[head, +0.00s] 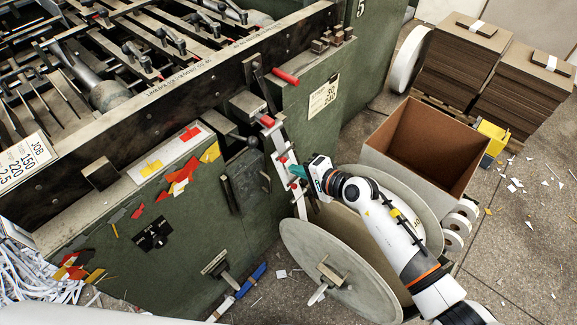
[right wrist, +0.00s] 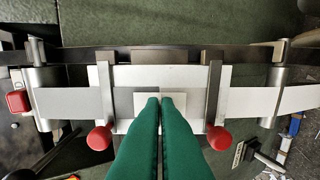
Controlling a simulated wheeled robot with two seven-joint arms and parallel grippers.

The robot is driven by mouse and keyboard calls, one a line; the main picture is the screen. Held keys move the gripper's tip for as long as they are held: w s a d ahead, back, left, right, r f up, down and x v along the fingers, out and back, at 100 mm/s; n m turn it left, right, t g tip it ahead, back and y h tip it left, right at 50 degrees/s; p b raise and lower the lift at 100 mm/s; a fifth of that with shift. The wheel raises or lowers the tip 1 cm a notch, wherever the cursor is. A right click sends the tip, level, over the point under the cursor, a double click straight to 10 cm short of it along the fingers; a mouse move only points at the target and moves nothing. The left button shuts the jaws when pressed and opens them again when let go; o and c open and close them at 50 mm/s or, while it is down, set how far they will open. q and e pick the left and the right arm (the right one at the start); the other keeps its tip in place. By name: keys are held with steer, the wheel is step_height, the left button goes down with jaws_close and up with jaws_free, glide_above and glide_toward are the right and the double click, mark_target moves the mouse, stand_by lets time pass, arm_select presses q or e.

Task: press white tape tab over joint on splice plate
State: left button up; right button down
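In the right wrist view the pale splice plate (right wrist: 205,76) lies across the middle. A greyer strip (right wrist: 70,101) comes in from the left and a whiter strip (right wrist: 255,100) from the right. A small white tape tab (right wrist: 179,99) lies over the middle, where the strips meet. My right gripper (right wrist: 160,101) has its green fingers close together, tips over the tab; whether they touch or pinch it I cannot tell. The fingers hide part of the joint. In the head view this gripper (head: 298,171) is at the plate on the green machine's side. My left gripper is out of view.
Two clamp bars with red knobs (right wrist: 100,138) (right wrist: 219,138) flank the fingers closely. A large reel disc (head: 340,270) stands below my right arm. An open brown box (head: 428,135) is behind it. Stacks of board (head: 460,65) stand at the back right.

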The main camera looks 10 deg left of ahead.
steer(key=shift+w+a+f, duration=0.15)
steer(key=shift+a, duration=0.1)
stand_by(0.5)
stand_by(0.5)
steer(key=c, duration=1.6)
jaws_free()
steer(key=v, duration=1.2)
